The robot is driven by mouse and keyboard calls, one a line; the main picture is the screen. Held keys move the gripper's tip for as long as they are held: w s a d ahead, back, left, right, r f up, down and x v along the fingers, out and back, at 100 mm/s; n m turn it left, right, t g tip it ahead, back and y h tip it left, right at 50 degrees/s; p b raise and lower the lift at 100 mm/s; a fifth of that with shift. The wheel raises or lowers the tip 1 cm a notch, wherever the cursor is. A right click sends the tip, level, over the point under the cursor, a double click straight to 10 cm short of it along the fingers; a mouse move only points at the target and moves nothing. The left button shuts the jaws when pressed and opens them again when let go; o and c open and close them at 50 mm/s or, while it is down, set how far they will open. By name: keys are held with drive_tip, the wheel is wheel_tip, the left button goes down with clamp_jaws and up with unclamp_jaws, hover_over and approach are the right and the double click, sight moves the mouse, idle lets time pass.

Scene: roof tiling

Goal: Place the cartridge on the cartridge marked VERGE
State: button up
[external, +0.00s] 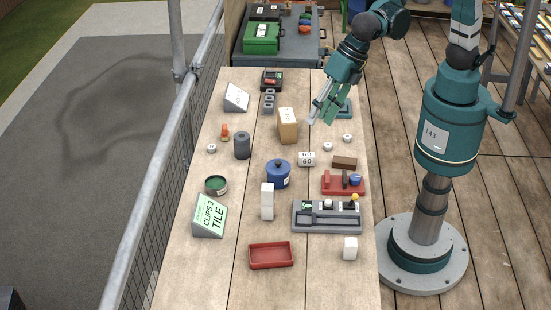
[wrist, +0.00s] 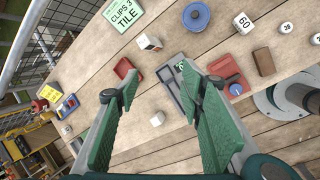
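No marking that reads VERGE is legible, and I cannot tell for sure which things are the cartridges. Candidates are a tall white block (external: 267,201) standing mid-table, a small white cube (external: 350,248) near the front right, and a white block marked 60 (external: 307,159). In the wrist view the tall white block (wrist: 149,42), the cube (wrist: 157,118) and the 60 block (wrist: 242,23) also show. My gripper (external: 321,112) is open and empty above the table's right side, beside the tan box (external: 288,125). Its fingers (wrist: 155,95) are spread wide in the wrist view.
A grey tray with slots (external: 327,217) and a red holder (external: 343,183) stand at the right. A blue pot (external: 278,174), dark cylinder (external: 242,145), green tin (external: 216,185), red tray (external: 271,256) and CLIPS 3 TILE sign (external: 210,216) stand around. The front left table is clear.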

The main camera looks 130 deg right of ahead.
drive_tip(key=s+a+r+m+t, duration=0.1)
drive_tip(key=s+a+m, duration=0.1)
drive_tip(key=s+m, duration=0.4)
drive_tip(key=s+a+r+m+t+y, duration=0.1)
drive_tip(key=s+m, duration=0.6)
drive_tip(key=s, duration=0.9)
drive_tip(key=s+a+r+m+t+y, duration=0.1)
drive_tip(key=s+a+r+m, duration=0.1)
drive_tip(key=s+m, duration=0.4)
drive_tip(key=s+a, duration=0.1)
drive_tip(key=s, duration=0.4)
drive_tip(key=shift+s+r, duration=0.25)
drive_tip(key=shift+r, duration=0.15)
drive_tip(key=shift+o, duration=0.7)
